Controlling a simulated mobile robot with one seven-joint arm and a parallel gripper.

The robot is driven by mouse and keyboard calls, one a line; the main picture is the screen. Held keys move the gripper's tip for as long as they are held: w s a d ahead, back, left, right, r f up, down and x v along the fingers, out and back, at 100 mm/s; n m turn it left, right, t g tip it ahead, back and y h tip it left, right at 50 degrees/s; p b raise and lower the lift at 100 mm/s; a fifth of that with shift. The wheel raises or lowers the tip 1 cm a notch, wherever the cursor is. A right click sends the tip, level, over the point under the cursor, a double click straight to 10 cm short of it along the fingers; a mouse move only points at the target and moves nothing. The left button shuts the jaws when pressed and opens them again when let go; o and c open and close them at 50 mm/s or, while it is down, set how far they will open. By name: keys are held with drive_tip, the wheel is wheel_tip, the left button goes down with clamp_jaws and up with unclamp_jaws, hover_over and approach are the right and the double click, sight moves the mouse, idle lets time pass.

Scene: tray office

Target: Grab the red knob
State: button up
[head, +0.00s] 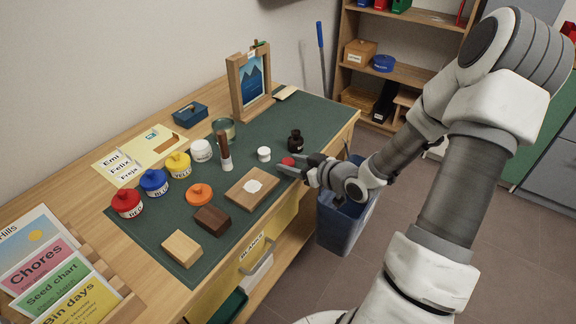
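A small round red knob (288,160) shows on the right part of the dark green mat, near the desk's front edge. My gripper (292,167) reaches in from the right, with its fingertips right at the knob. One grey-green finger lies along the knob's near side; the other is partly seen behind it. I cannot tell whether the fingers touch the knob or are closed on it. The knob's lower part is hidden by the near finger.
A blue bin (342,222) stands below the desk edge.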

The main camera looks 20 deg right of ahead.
clamp_jaws()
